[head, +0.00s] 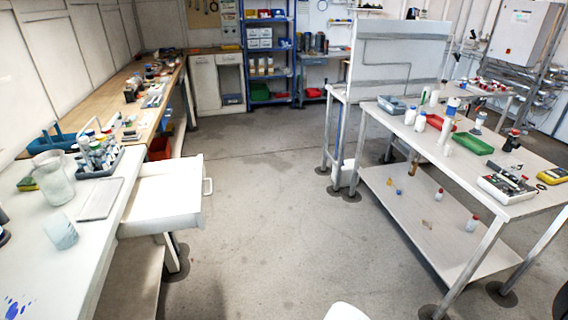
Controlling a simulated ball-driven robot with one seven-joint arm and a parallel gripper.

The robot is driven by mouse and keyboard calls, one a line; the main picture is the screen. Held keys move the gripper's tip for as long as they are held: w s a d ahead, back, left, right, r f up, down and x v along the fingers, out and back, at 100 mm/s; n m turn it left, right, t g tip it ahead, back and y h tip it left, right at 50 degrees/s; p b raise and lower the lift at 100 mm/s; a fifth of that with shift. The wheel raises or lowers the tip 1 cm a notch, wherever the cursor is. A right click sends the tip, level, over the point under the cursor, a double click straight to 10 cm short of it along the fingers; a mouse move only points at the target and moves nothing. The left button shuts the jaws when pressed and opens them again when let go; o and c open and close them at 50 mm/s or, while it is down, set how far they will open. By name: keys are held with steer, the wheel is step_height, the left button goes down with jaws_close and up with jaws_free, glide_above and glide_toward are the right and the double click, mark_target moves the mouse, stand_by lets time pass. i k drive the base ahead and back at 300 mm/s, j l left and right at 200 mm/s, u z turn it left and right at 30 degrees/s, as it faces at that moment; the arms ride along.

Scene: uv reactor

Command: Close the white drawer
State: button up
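The white drawer (163,198) is pulled out from under the left bench and juts into the aisle. Its front panel faces right and carries a white bar handle (208,186). The inside that shows looks empty. My gripper is not in view, and nothing is seen touching the drawer. A white rounded shape at the bottom edge may be part of my body; I cannot tell.
The left white bench (107,242) holds a glass jug, a beaker and a bottle rack (98,155). A metal table (465,170) with bottles and trays stands on the right. The grey floor (265,190) between them is clear. A blue shelf (268,55) stands at the back.

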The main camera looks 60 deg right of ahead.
mark_target(168, 195)
steer(key=l+z, duration=0.45)
steer(key=i+l+u, duration=0.1)
steer(key=i+l, duration=0.35)
steer(key=i+l+u, duration=0.1)
steer(key=i+l, duration=0.35)
steer(key=l, duration=0.1)
